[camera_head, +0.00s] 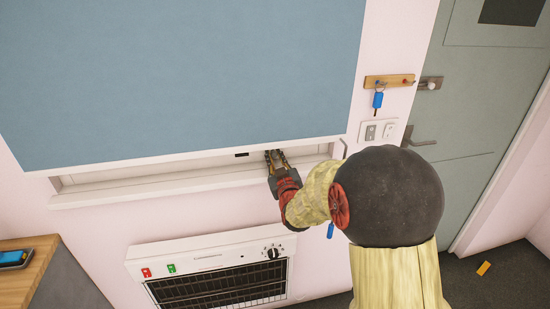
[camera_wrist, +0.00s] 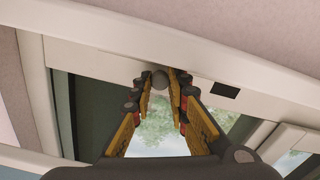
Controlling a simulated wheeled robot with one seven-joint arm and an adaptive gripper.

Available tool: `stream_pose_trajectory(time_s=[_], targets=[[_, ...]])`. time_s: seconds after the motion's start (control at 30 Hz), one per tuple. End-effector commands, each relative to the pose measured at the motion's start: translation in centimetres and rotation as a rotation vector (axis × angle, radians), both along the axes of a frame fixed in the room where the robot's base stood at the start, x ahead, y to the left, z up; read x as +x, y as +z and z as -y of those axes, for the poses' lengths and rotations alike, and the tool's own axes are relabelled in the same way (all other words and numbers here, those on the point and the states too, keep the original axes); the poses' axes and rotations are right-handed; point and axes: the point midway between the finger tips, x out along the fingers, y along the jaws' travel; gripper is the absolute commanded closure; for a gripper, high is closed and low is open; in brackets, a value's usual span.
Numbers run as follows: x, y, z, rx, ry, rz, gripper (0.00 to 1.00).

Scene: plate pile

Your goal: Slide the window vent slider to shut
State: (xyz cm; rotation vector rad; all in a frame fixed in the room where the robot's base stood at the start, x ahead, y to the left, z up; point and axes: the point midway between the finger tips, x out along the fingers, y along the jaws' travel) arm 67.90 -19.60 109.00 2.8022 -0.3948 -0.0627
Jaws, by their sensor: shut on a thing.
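The window vent slider shows in the wrist view as a small round grey knob (camera_wrist: 160,79) on a long pale strip (camera_wrist: 105,62) of the window frame. My gripper (camera_wrist: 160,82) has its yellow-lined fingers closed on the knob, one finger on each side. A dark rectangular opening (camera_wrist: 225,90) shows in the strip to the right of the knob. In the head view, my gripper (camera_head: 275,157) is at the window under the blue blind, and the dark opening (camera_head: 241,155) is a little to its left. The knob is hidden there by my gripper.
The blue blind (camera_head: 180,75) hangs over most of the window, just above my gripper. A white sill (camera_head: 160,187) runs below, and a heater (camera_head: 215,270) stands under it. A key rack (camera_head: 390,81), wall switches (camera_head: 378,131) and a grey door (camera_head: 480,120) are to the right.

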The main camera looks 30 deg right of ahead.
Motion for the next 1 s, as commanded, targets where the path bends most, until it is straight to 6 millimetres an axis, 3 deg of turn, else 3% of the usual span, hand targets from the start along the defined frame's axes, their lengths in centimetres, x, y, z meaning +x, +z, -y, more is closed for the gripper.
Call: stream_pose_trajectory(time_s=[0.57,0.87,1.0], targets=[[0.0,-0.1,-0.2,0.000,0.001,0.000,1.00],[1.2,-0.2,-4.3,0.001,0.005,0.002,1.00],[1.5,-0.1,-5.2,0.000,0.002,-0.001,1.00]])
